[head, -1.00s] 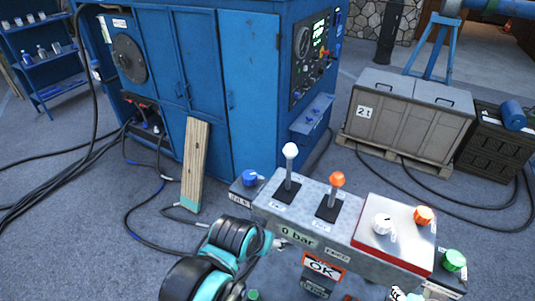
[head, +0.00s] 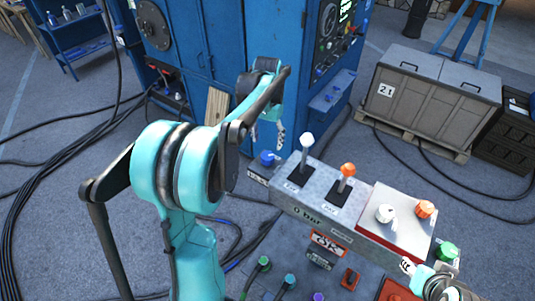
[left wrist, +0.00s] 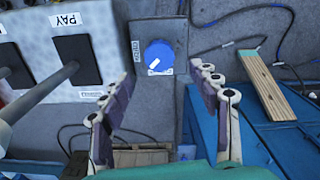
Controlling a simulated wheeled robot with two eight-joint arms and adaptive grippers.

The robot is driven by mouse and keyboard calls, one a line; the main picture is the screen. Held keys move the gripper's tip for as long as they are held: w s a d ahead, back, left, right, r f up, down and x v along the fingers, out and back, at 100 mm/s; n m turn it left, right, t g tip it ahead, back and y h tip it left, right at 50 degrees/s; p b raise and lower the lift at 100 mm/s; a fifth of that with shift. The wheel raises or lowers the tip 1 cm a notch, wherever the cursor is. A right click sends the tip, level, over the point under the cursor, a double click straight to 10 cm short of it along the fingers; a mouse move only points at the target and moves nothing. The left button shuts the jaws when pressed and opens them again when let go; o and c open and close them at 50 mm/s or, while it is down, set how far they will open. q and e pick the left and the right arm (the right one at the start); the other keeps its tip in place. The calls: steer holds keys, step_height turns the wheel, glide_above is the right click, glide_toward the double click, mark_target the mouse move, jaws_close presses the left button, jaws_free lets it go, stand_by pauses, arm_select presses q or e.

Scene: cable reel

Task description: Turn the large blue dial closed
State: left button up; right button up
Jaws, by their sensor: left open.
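The large blue dial (head: 267,157) sits on a small grey box at the left end of the control console (head: 318,207). In the left wrist view the dial (left wrist: 159,56) faces the camera, with a white mark at its lower left edge. My left gripper (head: 266,136) hangs just above and behind the dial in the head view. In the left wrist view its fingers (left wrist: 161,72) are apart, one to each side below the dial, with nothing between them. My right gripper (head: 408,265) is at the lower right, partly cut off, and its jaws are unclear.
A white-knobbed lever (head: 306,140) and an orange-knobbed lever (head: 347,169) stand right of the dial. A red-edged box (head: 393,222) carries white and orange knobs. A wooden plank (left wrist: 267,92) leans against the blue cabinet (head: 215,45). Cables lie on the floor.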

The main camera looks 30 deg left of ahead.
mark_target(267, 155)
arm_select(q)
step_height(267, 155, down, 8)
steer(key=shift+d+r, duration=0.1)
steer(key=shift+r, duration=0.05)
stand_by(0.3)
steer(key=c, duration=1.2)
